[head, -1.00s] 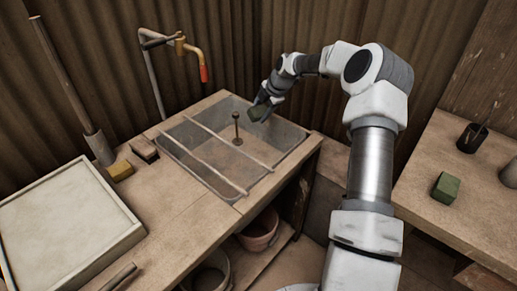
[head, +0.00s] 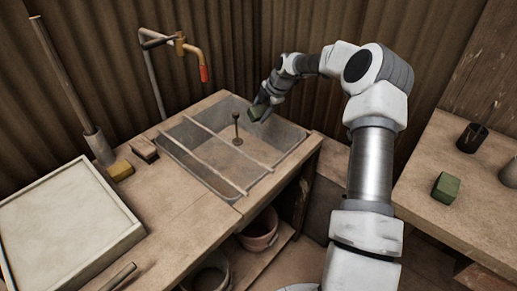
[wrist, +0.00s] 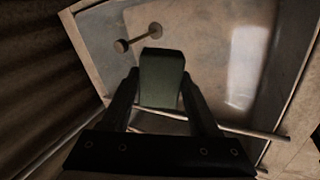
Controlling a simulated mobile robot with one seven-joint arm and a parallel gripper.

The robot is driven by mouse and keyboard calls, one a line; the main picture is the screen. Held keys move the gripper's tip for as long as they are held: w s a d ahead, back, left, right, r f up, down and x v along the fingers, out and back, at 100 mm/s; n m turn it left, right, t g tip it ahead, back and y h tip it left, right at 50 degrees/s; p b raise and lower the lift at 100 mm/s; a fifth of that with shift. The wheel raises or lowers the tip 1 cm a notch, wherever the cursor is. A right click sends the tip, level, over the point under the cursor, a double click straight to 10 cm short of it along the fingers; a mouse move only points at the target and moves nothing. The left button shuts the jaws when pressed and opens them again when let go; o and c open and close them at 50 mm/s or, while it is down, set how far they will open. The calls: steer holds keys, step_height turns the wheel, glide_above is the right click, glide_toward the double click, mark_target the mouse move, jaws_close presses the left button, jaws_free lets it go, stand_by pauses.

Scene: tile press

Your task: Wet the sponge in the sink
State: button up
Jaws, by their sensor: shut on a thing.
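My gripper (head: 264,101) is shut on a dark green block (head: 257,112). It holds the block above the back right part of the sink (head: 294,144). In the wrist view the block (wrist: 161,80) sits between the two fingers, with the basin below it. I cannot tell from its surface whether this block is the sponge. A yellow, sponge-like block (head: 121,171) lies on the bench left of the sink. The sink is a grey basin with two thin rods across it and an upright stem with a round top inside. I cannot make out any water.
A bent tap pipe with an orange, red-tipped spout (head: 204,73) stands behind the sink. A brush-like block (head: 144,148) and a pale tray (head: 62,218) are on the bench to the left. Another green block (head: 446,188) and a dark cup (head: 472,138) stand on the right table.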

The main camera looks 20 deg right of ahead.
mark_target(257, 107)
steer(key=shift+r, duration=0.1)
steer(key=shift+r+p, duration=1.2)
steer(key=shift+r, duration=0.7)
